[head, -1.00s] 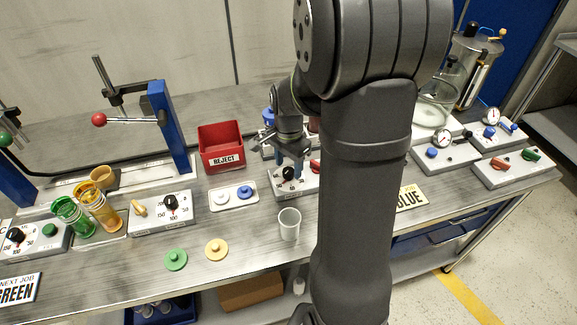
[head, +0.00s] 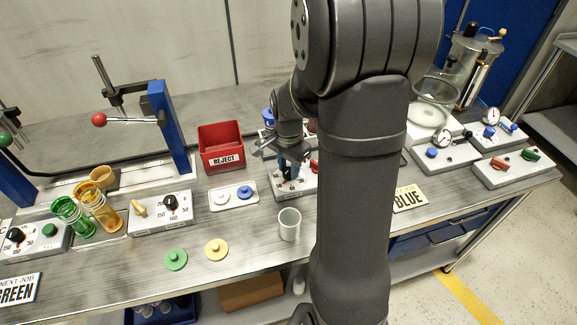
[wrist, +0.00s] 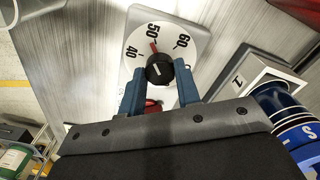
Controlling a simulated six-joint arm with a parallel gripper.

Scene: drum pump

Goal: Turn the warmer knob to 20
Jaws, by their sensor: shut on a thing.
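The warmer knob is black with a red pointer, on a white dial (wrist: 168,32) marked 40, 50 and 60 in the wrist view. The red pointer (wrist: 154,47) is close to the 50 mark. My gripper (wrist: 160,80) is shut on the black knob (wrist: 159,70), with a blue finger at each side. In the head view my gripper (head: 290,167) is down at the control box (head: 293,192); the fingers and arm hide much of the knob and dial there. The rest of the scale is hidden in the wrist view.
A red reject bin (head: 222,158) and a tray (head: 246,203) with white and blue discs stand to the left. A clear cup (head: 289,224) stands in front of the box. A box marked 1 (wrist: 262,78) and a blue-ringed container (wrist: 285,112) are close by my gripper.

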